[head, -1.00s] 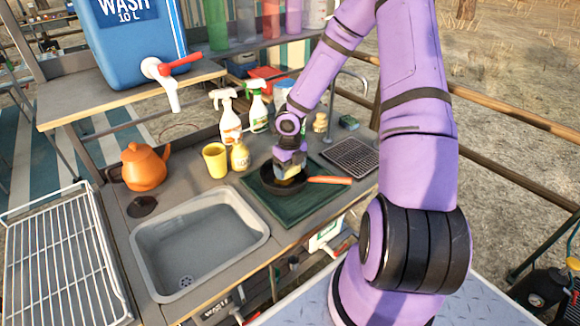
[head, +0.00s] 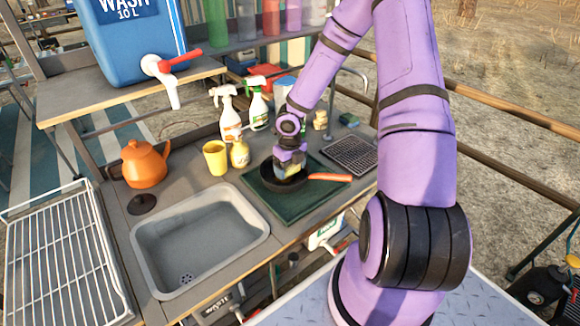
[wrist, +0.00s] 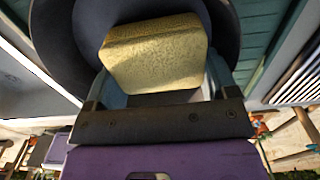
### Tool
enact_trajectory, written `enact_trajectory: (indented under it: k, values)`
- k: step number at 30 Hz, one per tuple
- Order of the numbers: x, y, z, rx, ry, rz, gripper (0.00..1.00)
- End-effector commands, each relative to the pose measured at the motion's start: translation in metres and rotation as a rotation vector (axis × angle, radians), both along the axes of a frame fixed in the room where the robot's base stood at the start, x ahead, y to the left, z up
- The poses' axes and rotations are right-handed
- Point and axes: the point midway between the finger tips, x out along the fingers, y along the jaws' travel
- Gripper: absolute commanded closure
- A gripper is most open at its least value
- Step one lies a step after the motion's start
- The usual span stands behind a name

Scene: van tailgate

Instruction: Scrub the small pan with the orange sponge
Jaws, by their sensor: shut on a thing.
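The small black pan (head: 270,183) with an orange handle (head: 330,177) sits on a dark green mat (head: 297,205) right of the sink. My gripper (head: 289,168) is over the pan, pointing down, shut on a sponge (wrist: 155,55). In the wrist view the sponge looks yellow, not orange, and sits between the two fingers. The pan's dark inside (wrist: 65,40) shows behind it. The sponge is low in the pan; I cannot tell whether it presses on the bottom.
Two spray bottles (head: 229,117), a yellow cup (head: 215,158) and a yellow bottle (head: 240,154) stand behind the pan. A grey sink (head: 200,235) and orange kettle (head: 145,165) are left. A drain grate (head: 352,153) and green block (head: 349,120) lie right.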

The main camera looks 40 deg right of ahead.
Motion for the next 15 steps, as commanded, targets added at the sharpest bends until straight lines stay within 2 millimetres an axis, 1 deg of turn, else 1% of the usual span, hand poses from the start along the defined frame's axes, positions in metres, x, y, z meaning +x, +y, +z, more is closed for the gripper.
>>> enact_trajectory:
  k: [15]
  values:
    - [-0.0003,0.0001,-0.0092,0.001,0.001,0.0,0.4]
